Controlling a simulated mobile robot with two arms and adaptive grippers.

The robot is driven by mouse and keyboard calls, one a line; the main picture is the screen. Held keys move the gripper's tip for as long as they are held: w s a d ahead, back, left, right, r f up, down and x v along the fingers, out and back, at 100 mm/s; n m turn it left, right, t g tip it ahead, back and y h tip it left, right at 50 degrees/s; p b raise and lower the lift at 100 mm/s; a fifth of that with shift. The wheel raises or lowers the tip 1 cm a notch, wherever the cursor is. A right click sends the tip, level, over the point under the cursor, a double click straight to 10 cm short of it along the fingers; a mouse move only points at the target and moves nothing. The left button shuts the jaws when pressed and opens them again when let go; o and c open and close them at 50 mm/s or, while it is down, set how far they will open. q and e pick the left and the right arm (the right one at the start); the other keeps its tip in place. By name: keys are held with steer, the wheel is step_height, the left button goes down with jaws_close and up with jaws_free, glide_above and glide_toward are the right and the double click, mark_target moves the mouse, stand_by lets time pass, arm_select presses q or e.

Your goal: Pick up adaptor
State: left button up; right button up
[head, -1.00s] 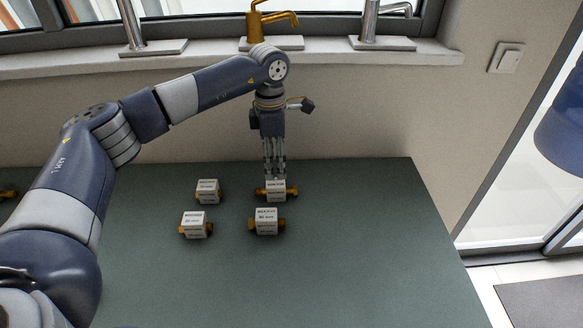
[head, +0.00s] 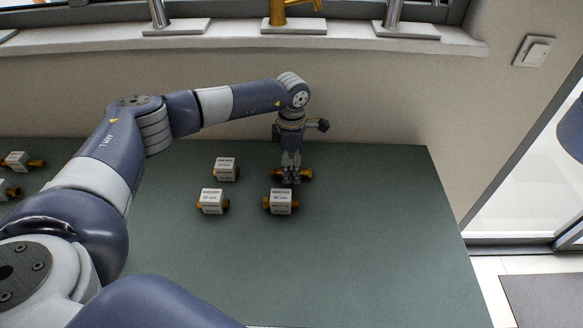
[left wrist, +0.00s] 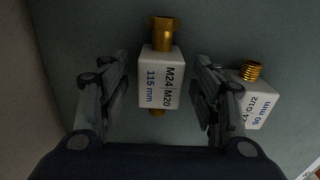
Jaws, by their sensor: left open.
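Several adaptors, white labelled blocks with brass threaded ends, lie on the green table. My left gripper (head: 291,180) points down over the far right adaptor (head: 307,174) of the middle group and hides most of its white block. In the left wrist view, an adaptor marked "M24 | M20 115 mm" (left wrist: 160,80) sits between the spread fingers, with gaps visible on both sides. A second adaptor marked "G1/2 90 mm" (left wrist: 250,105) lies just right of the right finger. My left gripper is open and holds nothing. My right gripper is not in view.
Close by are a near right adaptor (head: 281,202), a far left one (head: 225,170) and a near left one (head: 211,202). More lie at the table's left edge (head: 18,161). Taps stand on the windowsill (head: 240,45) behind. The table's front right (head: 380,260) is clear.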

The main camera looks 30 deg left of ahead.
arm_select(q)
steer(key=shift+f, duration=0.2)
steer(key=c, duration=1.2)
steer(key=shift+c, duration=0.2)
